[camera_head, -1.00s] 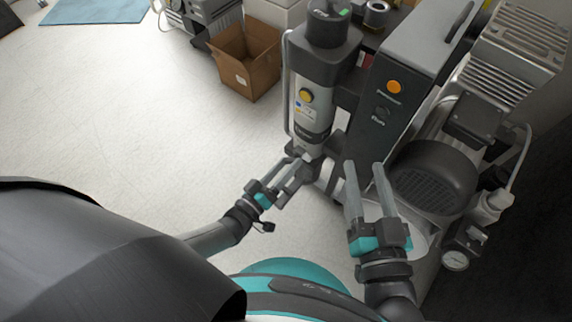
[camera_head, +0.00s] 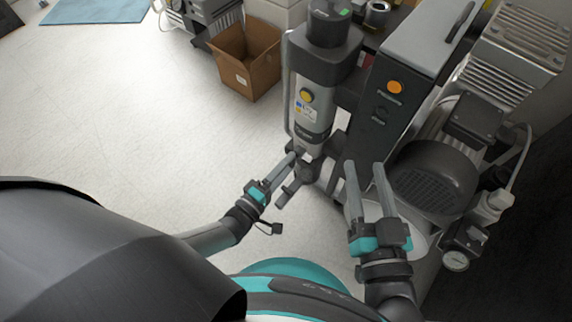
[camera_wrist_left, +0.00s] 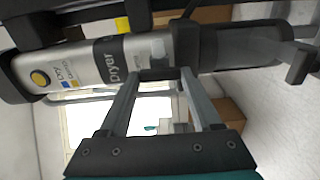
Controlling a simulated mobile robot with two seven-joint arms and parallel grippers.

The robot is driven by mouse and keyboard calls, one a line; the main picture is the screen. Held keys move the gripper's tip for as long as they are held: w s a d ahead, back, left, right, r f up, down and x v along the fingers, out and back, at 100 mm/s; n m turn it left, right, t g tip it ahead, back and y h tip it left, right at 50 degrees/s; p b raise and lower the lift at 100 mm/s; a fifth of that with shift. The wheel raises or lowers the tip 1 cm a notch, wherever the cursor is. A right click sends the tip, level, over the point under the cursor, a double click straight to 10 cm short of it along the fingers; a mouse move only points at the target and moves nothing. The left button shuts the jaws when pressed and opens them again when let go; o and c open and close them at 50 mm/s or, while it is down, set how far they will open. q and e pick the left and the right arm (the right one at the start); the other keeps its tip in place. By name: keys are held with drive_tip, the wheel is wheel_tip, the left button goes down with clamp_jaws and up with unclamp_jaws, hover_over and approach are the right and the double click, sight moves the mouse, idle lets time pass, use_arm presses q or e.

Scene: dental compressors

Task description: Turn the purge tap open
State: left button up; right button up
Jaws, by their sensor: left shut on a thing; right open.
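The dryer column (camera_head: 313,100) is a grey and white cylinder with a yellow button and a dark lower end. It also shows lying sideways across the left wrist view (camera_wrist_left: 85,65). My left gripper (camera_head: 293,157) is at the dryer's lower end. In the left wrist view its fingers (camera_wrist_left: 161,76) are shut on a small dark piece, seemingly the purge tap (camera_wrist_left: 158,73), below a light grey fitting. The fingers hide part of the tap, and its angle is hard to tell. My right gripper (camera_head: 368,168) is open and empty in front of the dark cabinet.
The dark cabinet (camera_head: 420,60) with an orange button stands right of the dryer. A black ribbed motor (camera_head: 435,175) and a pressure gauge (camera_head: 456,260) are farther right. An open cardboard box (camera_head: 247,65) sits behind left.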

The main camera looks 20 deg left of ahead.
use_arm(q)
drive_tip(key=shift+n, duration=0.3)
drive_tip(key=o, duration=1.4)
drive_tip(key=shift+s, duration=0.1)
drive_tip(key=p+v, duration=0.1)
drive_tip(key=v, duration=1.4)
drive_tip(key=shift+p, duration=0.4)
use_arm(e)
drive_tip(key=d+f+g, duration=0.1)
drive_tip(key=w+f+g+h, duration=0.1)
drive_tip(key=g, duration=0.1)
drive_tip(key=shift+d+n, duration=0.4)
